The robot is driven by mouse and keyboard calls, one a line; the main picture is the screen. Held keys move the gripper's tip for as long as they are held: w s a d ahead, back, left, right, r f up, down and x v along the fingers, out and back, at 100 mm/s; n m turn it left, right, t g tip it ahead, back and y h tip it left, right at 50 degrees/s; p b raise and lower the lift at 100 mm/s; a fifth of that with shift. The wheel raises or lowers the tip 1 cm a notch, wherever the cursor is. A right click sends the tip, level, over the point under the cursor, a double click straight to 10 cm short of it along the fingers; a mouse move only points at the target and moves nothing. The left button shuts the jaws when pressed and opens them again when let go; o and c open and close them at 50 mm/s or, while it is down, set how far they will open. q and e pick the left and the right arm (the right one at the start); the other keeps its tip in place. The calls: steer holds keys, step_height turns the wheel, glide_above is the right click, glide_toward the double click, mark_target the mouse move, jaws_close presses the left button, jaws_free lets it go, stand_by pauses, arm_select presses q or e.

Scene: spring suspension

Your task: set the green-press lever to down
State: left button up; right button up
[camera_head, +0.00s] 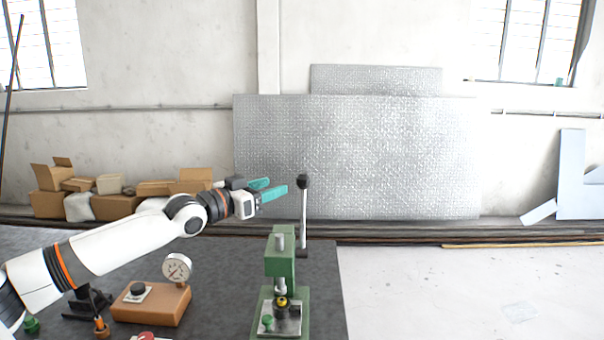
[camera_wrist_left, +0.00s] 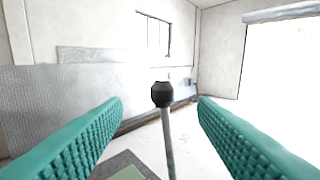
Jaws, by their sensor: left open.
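The green press (camera_head: 281,262) stands near the right edge of the dark table. Its lever (camera_head: 304,215) is a steel rod on the press's right side. The rod points upright and ends in a black ball knob (camera_head: 303,182). My left gripper (camera_head: 277,187) is open, with teal fingers just left of the knob at about its height. In the left wrist view the knob (camera_wrist_left: 162,95) and rod show between the two spread fingers, ahead of them and apart from both. My right gripper is in neither view.
A wooden block with a dial gauge (camera_head: 176,268) and a black knob sits on the table (camera_head: 222,262) left of the press. Small green, orange and red parts lie at the front left. Cardboard boxes (camera_head: 118,205) stand by the wall. Right of the table is open floor.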

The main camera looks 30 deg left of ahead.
mark_target(298, 180)
arm_select(q)
steer(key=x, duration=0.2)
steer(key=p+x, duration=0.1)
steer(key=x, duration=0.1)
steer(key=shift+d, duration=0.2)
steer(key=p+x, duration=0.1)
steer(key=x, duration=0.1)
steer(key=p+x, duration=0.1)
steer(key=x, duration=0.2)
steer(key=shift+f, duration=0.25)
steer(key=shift+w+d, duration=0.1)
steer(key=shift+w, duration=0.25)
steer(key=shift+w+d, duration=0.1)
steer(key=shift+w, duration=0.3)
steer(key=shift+w+f, duration=0.1)
steer(key=shift+f, duration=0.05)
steer(key=c, duration=0.7)
jaws_close()
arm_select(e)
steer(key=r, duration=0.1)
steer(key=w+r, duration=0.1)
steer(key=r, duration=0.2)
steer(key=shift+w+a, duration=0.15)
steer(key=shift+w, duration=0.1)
